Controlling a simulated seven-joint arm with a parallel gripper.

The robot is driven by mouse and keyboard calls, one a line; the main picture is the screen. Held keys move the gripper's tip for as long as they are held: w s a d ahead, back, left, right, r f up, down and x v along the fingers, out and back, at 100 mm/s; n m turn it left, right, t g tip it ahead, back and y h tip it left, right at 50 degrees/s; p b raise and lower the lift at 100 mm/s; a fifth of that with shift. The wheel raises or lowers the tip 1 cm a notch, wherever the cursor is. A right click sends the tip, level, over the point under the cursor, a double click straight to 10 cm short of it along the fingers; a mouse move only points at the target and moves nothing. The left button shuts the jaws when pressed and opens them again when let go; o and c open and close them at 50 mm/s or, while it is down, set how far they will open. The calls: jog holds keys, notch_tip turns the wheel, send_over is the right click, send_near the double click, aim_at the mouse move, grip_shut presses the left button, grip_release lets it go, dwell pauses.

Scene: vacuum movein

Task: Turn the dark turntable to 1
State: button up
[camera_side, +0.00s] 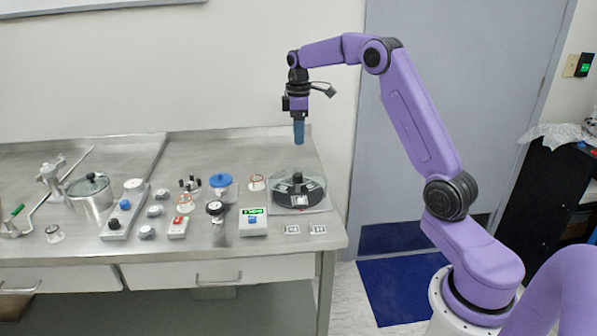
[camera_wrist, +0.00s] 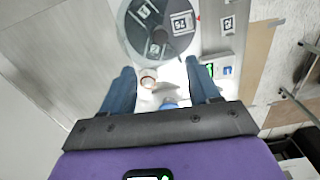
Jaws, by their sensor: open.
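The dark turntable (camera_side: 288,198) is a round, dark disc with a raised black knob in its centre and white marked tags on it. It stands near the right end of the metal table. In the wrist view the turntable (camera_wrist: 150,45) is at the top, and one tag seems to read 15. My gripper (camera_side: 299,143) hangs pointing down, well above the table and the turntable, touching nothing. In the wrist view its two blue fingers (camera_wrist: 162,82) are spread apart with nothing held between them.
A white box with a green display (camera_side: 253,222) stands just left of the turntable's front. Two flat marker tags (camera_side: 305,230) lie at the front edge. A blue-lidded jar (camera_side: 221,186), a small glass (camera_side: 257,183) and a pot (camera_side: 90,197) stand further left. The air around my gripper is clear.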

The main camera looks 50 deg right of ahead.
aim_at(298, 174)
notch_tip(298, 174, down, 14)
jog(key=shift+r, duration=0.25)
dwell(0.3)
grip_shut()
